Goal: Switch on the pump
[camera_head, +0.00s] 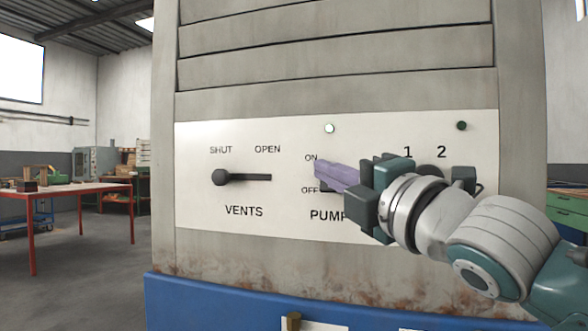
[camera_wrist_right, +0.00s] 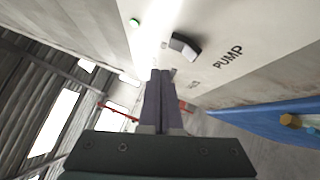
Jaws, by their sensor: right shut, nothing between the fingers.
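The pump switch (camera_wrist_right: 185,45) shows in the right wrist view as a dark block with a pale face, beside the PUMP lettering. In the head view my right gripper hides most of it, between the ON and OFF labels. Its exact position is hard to tell. A small round pale lamp (camera_head: 330,128) sits above the pump switch; it looks green in the right wrist view (camera_wrist_right: 135,22). My right gripper (camera_head: 320,172) has its purple fingers together and empty in front of the pump switch. In the wrist view its tips (camera_wrist_right: 160,73) appear beside the switch; contact cannot be told.
The vents lever (camera_head: 245,178) is left on the panel (camera_head: 200,135), its ball end under SHUT. A 1–2 selector knob (camera_head: 430,172) is partly behind my right gripper. A dark green lamp (camera_head: 461,125) is at upper right. A red-legged table (camera_head: 85,188) stands far left.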

